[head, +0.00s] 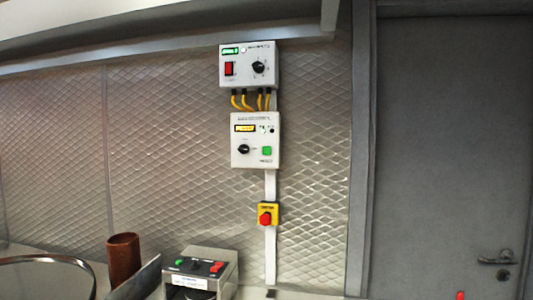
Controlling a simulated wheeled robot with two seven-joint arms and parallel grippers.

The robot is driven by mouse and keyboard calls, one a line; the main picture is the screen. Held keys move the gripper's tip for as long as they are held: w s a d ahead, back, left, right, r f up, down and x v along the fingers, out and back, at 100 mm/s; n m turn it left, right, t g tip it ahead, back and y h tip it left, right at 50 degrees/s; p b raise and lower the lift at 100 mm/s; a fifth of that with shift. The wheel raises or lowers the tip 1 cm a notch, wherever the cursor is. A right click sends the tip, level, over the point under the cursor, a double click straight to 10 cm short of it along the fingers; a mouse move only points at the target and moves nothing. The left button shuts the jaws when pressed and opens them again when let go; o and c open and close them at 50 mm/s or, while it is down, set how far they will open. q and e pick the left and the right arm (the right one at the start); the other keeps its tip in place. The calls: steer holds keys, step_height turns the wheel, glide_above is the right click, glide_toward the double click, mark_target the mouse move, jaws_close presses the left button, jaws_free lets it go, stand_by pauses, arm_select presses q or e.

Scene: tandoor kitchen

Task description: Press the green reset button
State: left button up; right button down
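A square green button (267,151) sits at the lower right of the lower white control box (241,159) on the wall. A small label below it is too small to read. The same box has a black rotary knob (244,149) and a lit yellow display (244,128). A second, small green button (180,262) is on a grey box (225,258) low in the picture. Neither of my grippers is in view, and nothing covers the square green button.
An upper white box (245,79) with a red switch (229,69) hangs above, joined by yellow cables. A red emergency-stop button (265,219) is below. A brown cylinder (123,260) stands at lower left. A grey door (450,140) is at right.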

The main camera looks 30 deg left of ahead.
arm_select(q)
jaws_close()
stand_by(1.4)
